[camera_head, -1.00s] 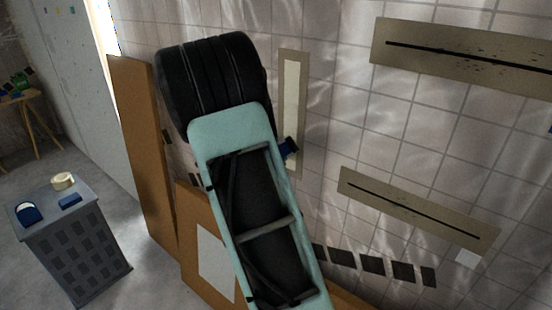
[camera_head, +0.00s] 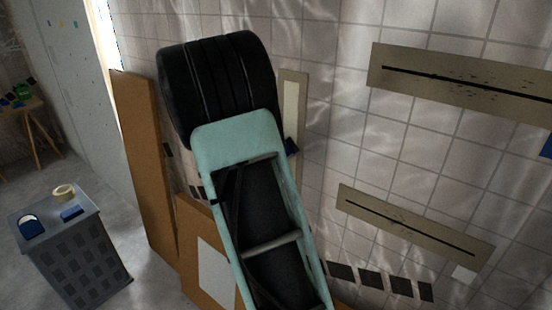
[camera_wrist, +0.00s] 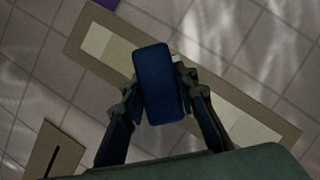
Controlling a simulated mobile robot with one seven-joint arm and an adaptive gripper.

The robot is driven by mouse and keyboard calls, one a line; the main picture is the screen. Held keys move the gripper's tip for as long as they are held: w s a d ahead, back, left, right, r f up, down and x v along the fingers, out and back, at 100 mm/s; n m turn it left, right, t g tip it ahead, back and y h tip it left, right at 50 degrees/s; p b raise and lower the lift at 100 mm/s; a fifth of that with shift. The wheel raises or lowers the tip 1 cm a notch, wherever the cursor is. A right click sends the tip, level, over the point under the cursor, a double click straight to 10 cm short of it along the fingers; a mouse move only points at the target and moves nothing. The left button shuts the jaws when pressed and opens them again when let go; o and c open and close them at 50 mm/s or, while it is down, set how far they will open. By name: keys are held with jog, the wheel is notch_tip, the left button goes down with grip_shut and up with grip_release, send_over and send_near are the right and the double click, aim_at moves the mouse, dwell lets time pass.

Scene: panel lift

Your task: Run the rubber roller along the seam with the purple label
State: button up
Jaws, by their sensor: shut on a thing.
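My gripper (camera_wrist: 160,92) is shut on a dark blue block-shaped thing, apparently the rubber roller (camera_wrist: 160,70); its lower end lies between the two fingers. A bit of blue also shows beside my arm in the head view (camera_head: 292,147). Behind it, a tan panel with a pale cream strip, the seam (camera_wrist: 98,41), runs diagonally in the wrist view. It stands upright on the tiled wall in the head view (camera_head: 291,100), partly hidden by my arm. A purple label (camera_wrist: 107,3) shows at the wrist view's top edge, near the panel's upper end. I cannot tell whether the roller touches the strip.
Two tan panels with black slits, an upper (camera_head: 460,80) and a lower (camera_head: 415,227), are on the wall to the right. A blue label (camera_head: 547,147) and a white label (camera_head: 464,274) sit near them.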

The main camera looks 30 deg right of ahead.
jog(key=shift+r+p, duration=0.8)
jog(key=shift+r, duration=0.85)
jog(key=shift+d+r+p, duration=0.1)
jog(key=shift+r+p, duration=1.75)
jog(key=shift+r, duration=7.15)
notch_tip(320, 180, down, 29)
jog(key=b, duration=2.2)
jog(key=shift+f, duration=0.2)
